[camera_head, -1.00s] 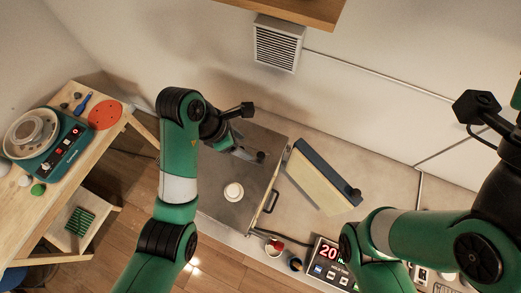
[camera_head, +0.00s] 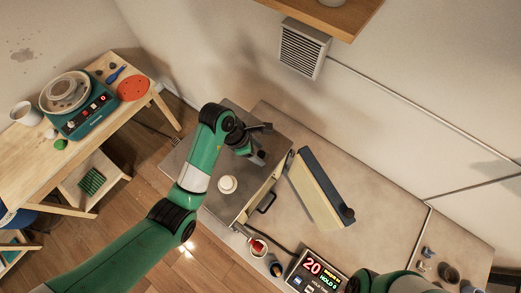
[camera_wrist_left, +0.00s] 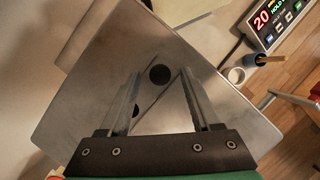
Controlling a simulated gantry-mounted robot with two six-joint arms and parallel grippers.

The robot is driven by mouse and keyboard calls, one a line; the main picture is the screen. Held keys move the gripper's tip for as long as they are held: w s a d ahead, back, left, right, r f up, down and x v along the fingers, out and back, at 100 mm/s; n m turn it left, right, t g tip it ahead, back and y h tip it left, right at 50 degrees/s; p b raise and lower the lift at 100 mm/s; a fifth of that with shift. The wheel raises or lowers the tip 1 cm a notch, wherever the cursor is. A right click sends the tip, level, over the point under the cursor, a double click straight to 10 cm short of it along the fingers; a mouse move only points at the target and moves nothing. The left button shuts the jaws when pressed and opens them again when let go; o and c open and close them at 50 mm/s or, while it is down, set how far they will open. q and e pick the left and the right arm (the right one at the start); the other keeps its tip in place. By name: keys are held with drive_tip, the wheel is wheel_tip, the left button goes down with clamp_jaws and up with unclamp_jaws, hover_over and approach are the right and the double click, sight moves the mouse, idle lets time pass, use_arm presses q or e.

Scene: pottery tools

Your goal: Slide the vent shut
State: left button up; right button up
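The kiln's grey metal top (camera_head: 205,205) is in the middle of the head view and fills much of the left wrist view (camera_wrist_left: 80,90). The wrist view shows a dark round knob (camera_wrist_left: 160,75) on it and a second dark round spot (camera_wrist_left: 134,110), partly behind a finger. I cannot tell which way the vent stands. My left gripper (camera_head: 256,157) is over the far right part of the top. In the wrist view its fingers (camera_wrist_left: 160,80) are apart, with the knob showing between their tips; contact is unclear. My right gripper is out of view.
A louvred grille (camera_head: 301,48) is on the wall. A wooden table (camera_head: 70,140) holds a pottery wheel at left.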

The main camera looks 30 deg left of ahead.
use_arm(q)
clamp_jaws()
idle(1.3)
